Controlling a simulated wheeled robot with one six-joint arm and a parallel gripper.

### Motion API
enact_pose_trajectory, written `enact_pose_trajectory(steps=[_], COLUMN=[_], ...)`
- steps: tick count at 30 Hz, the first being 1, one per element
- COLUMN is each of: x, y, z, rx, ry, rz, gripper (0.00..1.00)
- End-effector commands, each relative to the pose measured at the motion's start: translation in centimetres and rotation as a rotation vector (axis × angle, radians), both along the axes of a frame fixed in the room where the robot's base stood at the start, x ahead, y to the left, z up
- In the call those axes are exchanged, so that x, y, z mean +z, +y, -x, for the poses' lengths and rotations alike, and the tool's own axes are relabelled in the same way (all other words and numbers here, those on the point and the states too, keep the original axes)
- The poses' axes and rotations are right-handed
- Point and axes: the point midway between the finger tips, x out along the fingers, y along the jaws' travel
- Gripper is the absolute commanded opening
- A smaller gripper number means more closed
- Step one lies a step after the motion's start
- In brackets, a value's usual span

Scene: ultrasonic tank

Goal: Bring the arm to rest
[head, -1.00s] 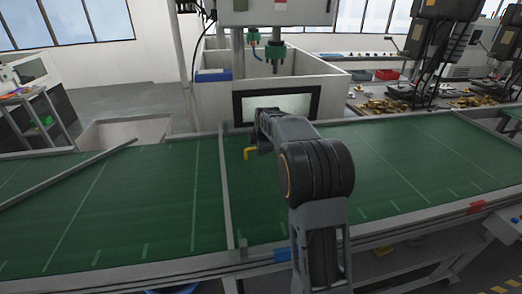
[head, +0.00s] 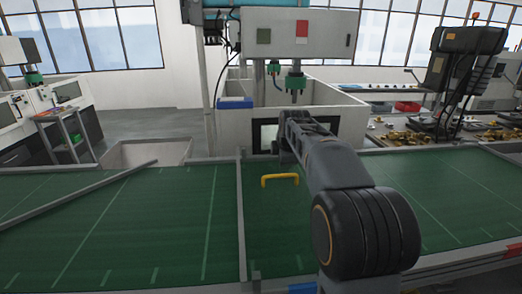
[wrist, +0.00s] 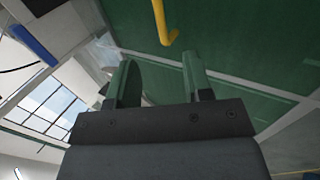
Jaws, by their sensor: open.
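My arm reaches from the lower right of the head view over the green conveyor belt (head: 225,215) toward a white tank (head: 235,125). The arm's own links hide my gripper's fingers there. In the wrist view my gripper (wrist: 160,78) has two green fingers spread apart, with nothing between them. A yellow handle (head: 280,178) stands on the green surface, left of my arm and in front of the tank. It also shows in the wrist view (wrist: 160,22) beyond the fingertips, apart from them.
A metal rail (head: 242,215) crosses the belt left of the handle, and a loose bar (head: 80,195) lies slantwise further left. A grey control box (head: 297,38) hangs above the tank. A bench with brass parts (head: 425,137) stands at the back right.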

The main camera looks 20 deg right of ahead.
Motion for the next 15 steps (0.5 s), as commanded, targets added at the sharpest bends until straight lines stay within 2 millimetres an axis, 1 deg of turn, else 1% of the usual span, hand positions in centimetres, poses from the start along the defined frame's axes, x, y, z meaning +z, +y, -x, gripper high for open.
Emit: enact_pose_trajectory(steps=[5, 8, 9, 11, 12, 14, 15], x=[0.0, 0.0, -0.5, -2.3, -3.5, -4.9, -5.7], y=[0.0, 0.0, 0.0, 0.1, 0.3, 0.9, 1.5], z=[0.0, 0.0, 0.1, 0.7, 1.5, 3.2, 4.7], rx=[-0.032, -0.129, -0.191, -0.308, -0.398, -0.542, -0.637], ry=[-0.004, -0.017, -0.015, 0.011, 0.031, 0.054, 0.068], rz=[-0.019, -0.076, -0.114, -0.181, -0.231, -0.304, -0.350], gripper=[0.46, 0.46, 0.46, 0.46, 0.46, 0.46, 0.46])
